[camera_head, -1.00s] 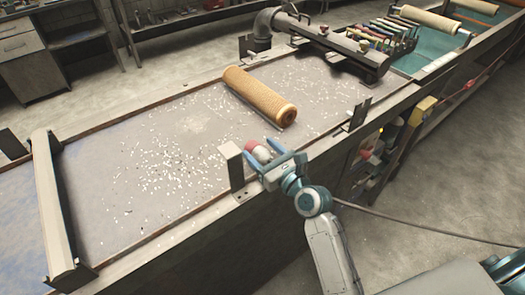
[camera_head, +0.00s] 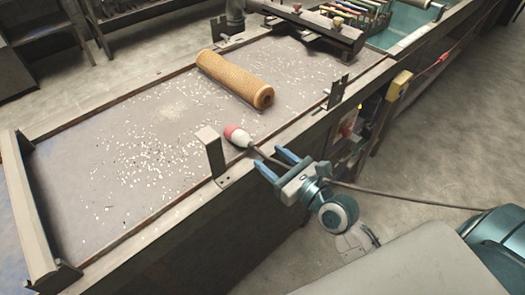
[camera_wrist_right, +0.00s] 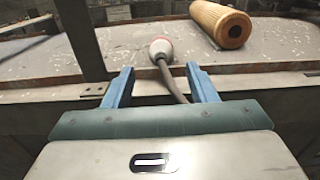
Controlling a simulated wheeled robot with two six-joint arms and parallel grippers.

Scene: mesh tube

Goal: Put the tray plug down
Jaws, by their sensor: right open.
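The tray plug (camera_head: 238,135), red and white with a dark cable (camera_head: 268,158), lies on the bench top near its front edge. It also shows in the right wrist view (camera_wrist_right: 161,50), ahead of the fingers. My right gripper (camera_head: 276,165) is open, its blue fingertips just short of the plug and apart from it. The cable runs back between the open fingers, and in the right wrist view the gripper (camera_wrist_right: 160,88) holds nothing. My left gripper is not in view.
A tan mesh roll (camera_head: 234,79) lies on the speckled bench top (camera_head: 110,130) behind the plug. An upright metal bracket (camera_head: 211,153) stands just left of the plug, another (camera_head: 337,92) to the right. The bench's left part is clear of large objects.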

